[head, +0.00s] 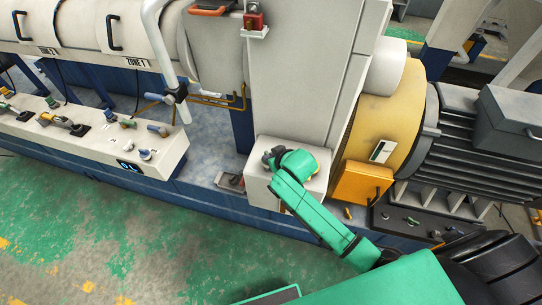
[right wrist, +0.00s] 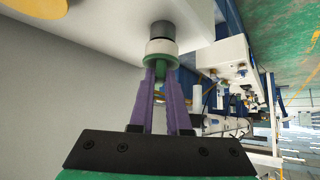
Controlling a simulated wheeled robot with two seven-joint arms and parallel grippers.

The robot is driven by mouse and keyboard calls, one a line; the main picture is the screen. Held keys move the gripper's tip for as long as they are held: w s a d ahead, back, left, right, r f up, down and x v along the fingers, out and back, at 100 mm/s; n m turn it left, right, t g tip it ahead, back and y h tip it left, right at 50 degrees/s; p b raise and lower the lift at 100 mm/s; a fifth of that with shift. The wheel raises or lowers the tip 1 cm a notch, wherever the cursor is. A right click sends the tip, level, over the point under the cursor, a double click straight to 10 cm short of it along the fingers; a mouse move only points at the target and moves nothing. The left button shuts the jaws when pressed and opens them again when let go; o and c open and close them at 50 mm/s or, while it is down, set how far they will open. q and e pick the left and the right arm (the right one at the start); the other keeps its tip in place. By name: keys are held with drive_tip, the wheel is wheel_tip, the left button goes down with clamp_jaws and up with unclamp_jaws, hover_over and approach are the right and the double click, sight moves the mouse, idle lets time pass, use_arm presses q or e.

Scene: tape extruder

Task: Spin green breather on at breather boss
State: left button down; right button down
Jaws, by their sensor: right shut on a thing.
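My right gripper (right wrist: 160,80), with purple fingers, is shut on the green breather (right wrist: 157,61), gripping its narrower lower part. The breather's wide green rim meets a white ring (right wrist: 159,46), and above that is a dark grey cylinder (right wrist: 162,30) on the pale housing, which looks like the breather boss. They line up closely; whether the threads are engaged cannot be told. In the head view, my green right arm reaches to the pale box (head: 257,188) and its wrist hides most of the gripper (head: 269,158) and the breather. My left gripper is not in view.
An orange box (head: 361,183) and the yellow motor flange (head: 388,125) stand just right of my right arm. A tall pale cabinet (head: 298,75) rises behind. A control panel (head: 95,135) with knobs runs along the left. Green floor (head: 110,220) in front is open.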

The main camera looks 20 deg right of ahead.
drive_tip(key=shift+a+f+m+h+b, duration=0.25)
drive_tip(key=shift+m+h+b, duration=0.2)
drive_tip(key=shift+m+h, duration=0.35)
drive_tip(key=m+h, duration=0.1)
drive_tip(key=m+b, duration=0.1)
drive_tip(key=shift+a+r+m+h, duration=0.15)
drive_tip(key=shift+m+h, duration=0.15)
drive_tip(key=shift+h, duration=0.1)
drive_tip(key=shift+r, duration=0.1)
